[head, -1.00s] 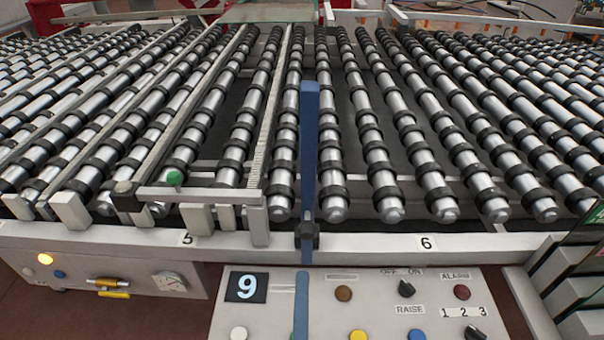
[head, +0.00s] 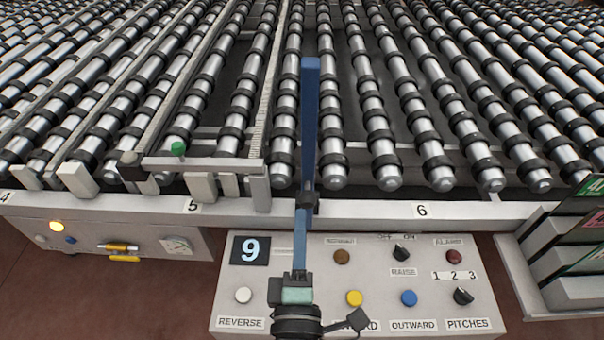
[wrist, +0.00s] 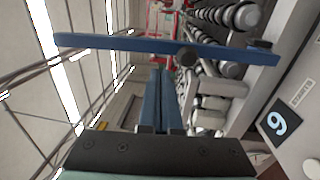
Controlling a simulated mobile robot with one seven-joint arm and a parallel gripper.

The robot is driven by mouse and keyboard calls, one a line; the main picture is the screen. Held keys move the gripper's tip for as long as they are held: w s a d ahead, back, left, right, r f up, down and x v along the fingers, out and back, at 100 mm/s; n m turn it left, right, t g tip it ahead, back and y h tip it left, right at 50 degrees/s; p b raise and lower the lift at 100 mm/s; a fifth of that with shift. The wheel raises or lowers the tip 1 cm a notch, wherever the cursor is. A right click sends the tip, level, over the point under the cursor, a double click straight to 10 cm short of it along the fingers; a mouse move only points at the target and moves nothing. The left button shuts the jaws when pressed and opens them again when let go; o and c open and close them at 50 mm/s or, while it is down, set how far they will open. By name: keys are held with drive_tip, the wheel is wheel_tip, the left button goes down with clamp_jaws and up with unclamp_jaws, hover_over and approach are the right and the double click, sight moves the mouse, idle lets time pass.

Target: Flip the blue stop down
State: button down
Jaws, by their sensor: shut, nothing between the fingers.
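The blue stop (head: 310,115) is a long flat bar standing upright at the front rail, in front of the rollers. Its dark pivot knob (head: 308,203) sits on the rail between labels 5 and 6. In the wrist view the stop (wrist: 115,43) runs across the picture, with the knob (wrist: 187,58) right of its middle. My gripper (head: 301,212) is shut and empty, its blue fingers pointing forward at the stop near the knob. In the wrist view the fingertips (wrist: 159,70) lie close to the bar, on the long-arm side of the knob. I cannot tell whether they touch it.
A control panel (head: 230,315) with buttons and knobs lies below my gripper. A metal bracket with a green knob (head: 178,148) stands left of the stop. Rollers (head: 385,160) fill the bed behind. A slotted rack (head: 560,262) stands at right.

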sight(301, 194)
drive_tip(key=w, duration=0.3)
drive_tip(key=w+p, duration=0.1)
drive_tip(key=w, duration=0.1)
drive_tip(key=w+r, duration=0.1)
drive_tip(key=w, duration=0.2)
drive_tip(key=shift+w+p, duration=0.3)
drive_tip(key=shift+a, duration=0.1)
